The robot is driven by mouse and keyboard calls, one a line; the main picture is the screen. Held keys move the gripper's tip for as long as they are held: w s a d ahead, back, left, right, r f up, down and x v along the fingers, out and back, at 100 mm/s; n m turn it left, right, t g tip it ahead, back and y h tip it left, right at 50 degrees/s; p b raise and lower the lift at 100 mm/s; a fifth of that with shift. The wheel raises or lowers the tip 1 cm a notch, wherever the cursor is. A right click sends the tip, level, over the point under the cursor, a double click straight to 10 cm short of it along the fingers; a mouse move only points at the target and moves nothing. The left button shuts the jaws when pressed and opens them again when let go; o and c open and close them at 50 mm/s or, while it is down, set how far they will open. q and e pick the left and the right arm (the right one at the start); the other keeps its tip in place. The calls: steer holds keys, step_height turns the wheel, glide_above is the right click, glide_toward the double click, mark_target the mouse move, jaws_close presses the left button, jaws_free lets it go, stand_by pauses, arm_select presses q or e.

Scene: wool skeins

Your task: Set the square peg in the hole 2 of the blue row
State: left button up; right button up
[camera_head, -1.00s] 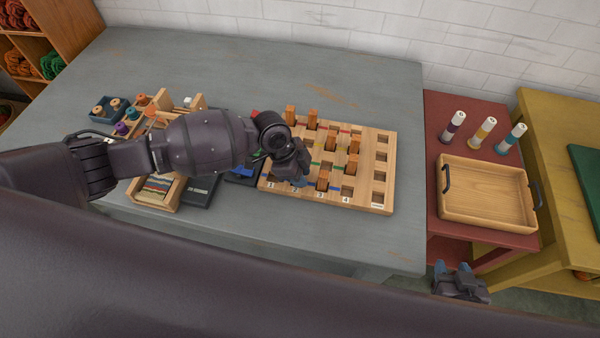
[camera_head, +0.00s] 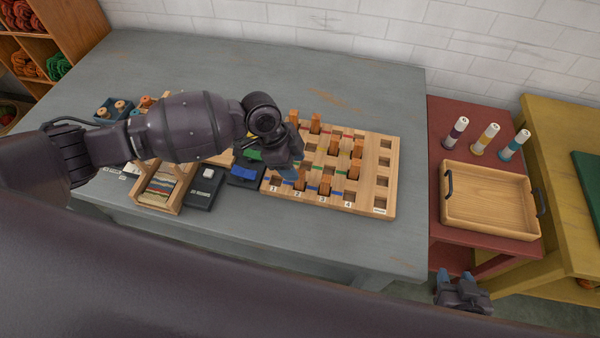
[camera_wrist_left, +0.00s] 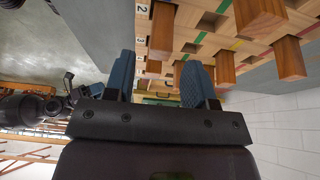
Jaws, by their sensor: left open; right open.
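The wooden peg board (camera_head: 378,190) lies on the grey table, with columns numbered 1 to 4. An orange-brown square peg (camera_head: 300,180) stands at hole 2 of the front row with blue marks; it also shows beside the label 2 in the left wrist view (camera_wrist_left: 160,28). Another peg (camera_head: 324,187) stands at hole 3 of that row. My left gripper (camera_head: 288,171) is open and empty, just above and left of the hole 2 peg; its blue fingers show apart in the left wrist view (camera_wrist_left: 158,82). My right gripper (camera_head: 462,284) is open, low beside the red table.
More pegs stand further back on the board, such as one (camera_head: 315,123) near its back edge. Dark trays with green and blue pieces (camera_head: 243,173) sit left of the board. A wooden tray (camera_head: 490,200) and several spools stand on the red table. The table's front right is clear.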

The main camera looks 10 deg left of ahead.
arm_select(q)
steer(key=v, duration=0.5)
steer(key=shift+a+r, duration=0.1)
steer(key=shift+r, duration=0.3)
steer(key=w+d+r+n+t+h, duration=0.3)
steer(key=w+d+r+n+t, duration=0.1)
steer(key=w+r+t, duration=0.4)
steer(key=s+a+f+n+t+y, duration=0.1)
steer(key=s+a+f+n, duration=0.3)
steer(key=s, duration=0.4)
steer(key=s+a+f+n+t+y, duration=0.1)
steer(key=s+a+f+n+y, duration=0.3)
steer(key=s+a+f, duration=0.3)
steer(key=s+a+f+n+t+y, duration=0.1)
steer(key=s+a+f+n+y, duration=0.1)
steer(key=s+a+f+n, duration=0.3)
steer(key=shift+s+a+f+t+y, duration=0.1)
steer(key=shift+s+a+f+t, duration=0.1)
steer(key=shift+s+f, duration=0.5)
steer(key=shift+s+a+f+t+y, duration=0.1)
steer(key=shift+s+a+f, duration=0.1)
steer(key=shift+s+f, duration=0.45)
steer(key=shift+s+a+f+t+y, duration=0.1)
steer(key=shift+s+a+f, duration=0.1)
steer(key=shift+s+f, duration=0.45)
